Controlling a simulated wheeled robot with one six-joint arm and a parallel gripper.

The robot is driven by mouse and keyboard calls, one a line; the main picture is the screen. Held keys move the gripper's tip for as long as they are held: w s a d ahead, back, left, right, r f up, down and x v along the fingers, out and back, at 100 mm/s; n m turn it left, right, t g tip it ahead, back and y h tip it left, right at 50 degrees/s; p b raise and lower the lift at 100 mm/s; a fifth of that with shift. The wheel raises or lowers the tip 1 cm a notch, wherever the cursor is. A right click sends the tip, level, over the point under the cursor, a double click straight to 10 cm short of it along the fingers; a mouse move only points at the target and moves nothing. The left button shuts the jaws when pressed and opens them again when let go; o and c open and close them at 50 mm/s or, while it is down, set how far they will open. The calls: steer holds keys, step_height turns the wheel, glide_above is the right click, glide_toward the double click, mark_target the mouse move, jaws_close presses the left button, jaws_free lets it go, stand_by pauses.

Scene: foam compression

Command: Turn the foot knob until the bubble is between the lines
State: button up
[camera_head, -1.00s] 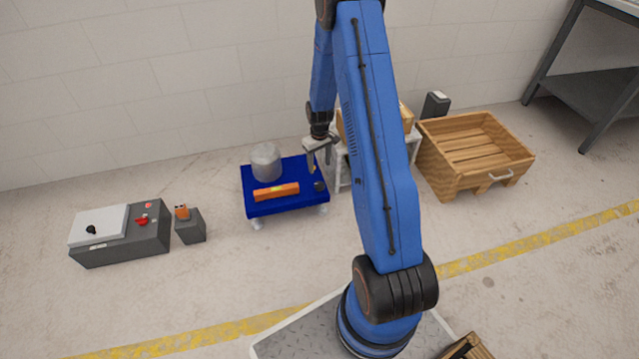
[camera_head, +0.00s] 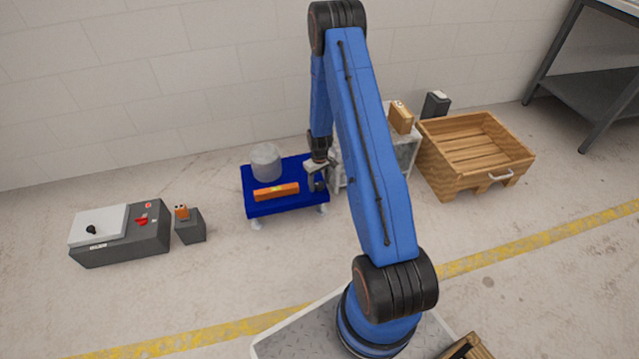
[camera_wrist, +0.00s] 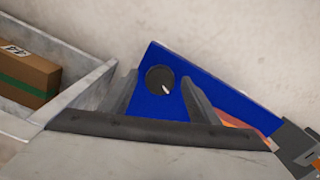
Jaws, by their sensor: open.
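The foot knob is a round black knob (camera_wrist: 160,79) with a pale pointer mark, on a corner of the blue platform (camera_wrist: 222,97) in the wrist view. In the head view the knob (camera_head: 319,186) is at the platform's right side. My gripper (camera_wrist: 157,88) is open, with one finger on each side of the knob in the picture; I cannot tell whether they touch it. The orange spirit level (camera_head: 276,191) lies on the blue platform (camera_head: 262,209). Its bubble is too small to read. In the wrist view the level (camera_wrist: 236,120) is partly hidden behind a finger.
A grey cylinder (camera_head: 266,161) stands on the platform. To the right are a grey-white stand with a cardboard box (camera_head: 401,117) and a wooden crate (camera_head: 475,155). A control box (camera_head: 122,232) and small dark block (camera_head: 190,225) stand left. Floor in front is clear.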

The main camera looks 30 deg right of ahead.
steer(key=c, duration=1.1)
steer(key=shift+o, duration=0.2)
steer(key=shift+m, duration=0.4)
steer(key=m, duration=0.4)
steer(key=shift+m, duration=0.4)
steer(key=m, duration=0.4)
steer(key=shift+m, duration=0.3)
steer(key=o, duration=1.1)
steer(key=shift+c, duration=0.2)
